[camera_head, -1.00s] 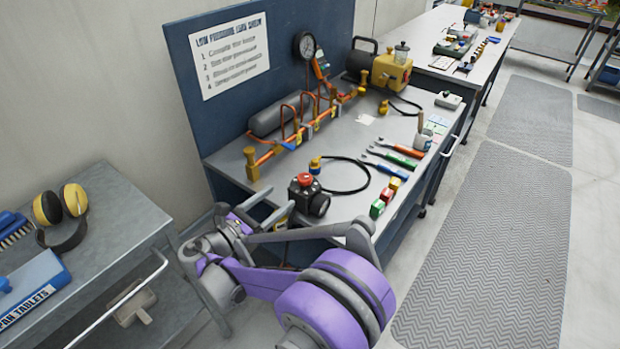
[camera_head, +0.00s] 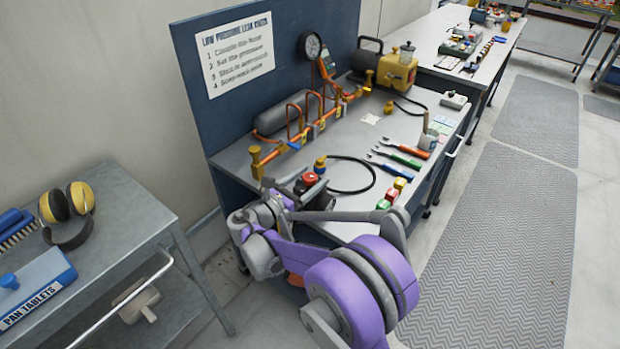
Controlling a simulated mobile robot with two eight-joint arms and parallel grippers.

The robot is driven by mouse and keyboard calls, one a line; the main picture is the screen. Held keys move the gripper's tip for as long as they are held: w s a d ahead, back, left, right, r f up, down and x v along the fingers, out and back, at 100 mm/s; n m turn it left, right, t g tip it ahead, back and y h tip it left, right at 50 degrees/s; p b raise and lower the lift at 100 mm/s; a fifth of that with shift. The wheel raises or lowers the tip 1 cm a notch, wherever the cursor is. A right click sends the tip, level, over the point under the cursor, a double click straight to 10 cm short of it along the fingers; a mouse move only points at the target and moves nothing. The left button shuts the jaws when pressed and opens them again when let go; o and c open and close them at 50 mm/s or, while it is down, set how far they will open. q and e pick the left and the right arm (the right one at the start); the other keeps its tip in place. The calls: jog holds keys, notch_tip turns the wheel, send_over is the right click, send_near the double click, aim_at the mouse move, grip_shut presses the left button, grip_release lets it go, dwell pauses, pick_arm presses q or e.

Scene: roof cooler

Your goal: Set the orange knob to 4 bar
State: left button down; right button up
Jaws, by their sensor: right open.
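The orange knob (camera_head: 309,178), red-orange in the picture, tops a small black unit (camera_head: 322,201) at the near edge of the workbench. The unit is partly hidden behind my right gripper, and I cannot read any setting on it. My right gripper (camera_head: 292,188) is open and empty, its fingers close to the knob's left side. I cannot tell whether a finger touches the knob. A round pressure gauge (camera_head: 312,45) stands at the back of the bench; its reading is too small to tell. My left gripper is not in view.
A black hose (camera_head: 372,180) curls beside the unit. Wrenches (camera_head: 402,158) and small coloured blocks (camera_head: 392,194) lie to its right. Copper pipework (camera_head: 300,137) runs along the back. A grey cart (camera_head: 130,220) with earmuffs (camera_head: 68,205) stands at left.

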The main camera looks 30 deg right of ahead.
grip_shut()
dwell(0.4)
jog(key=shift+m+g, duration=0.4)
jog(key=shift+g, duration=0.2)
jog(key=m+g, duration=0.2)
jog(key=g, duration=0.2)
jog(key=shift+m+h, duration=0.4)
jog(key=shift+m+g+y+b, duration=0.25)
jog(key=shift+m+g, duration=0.7)
jog(key=shift+g, duration=0.6)
jog(key=shift+m+g+y+b, duration=0.15)
jog(key=shift+m+g+y, duration=0.1)
jog(key=shift+m+g, duration=1)
jog(key=shift+g, duration=0.6)
grip_release()
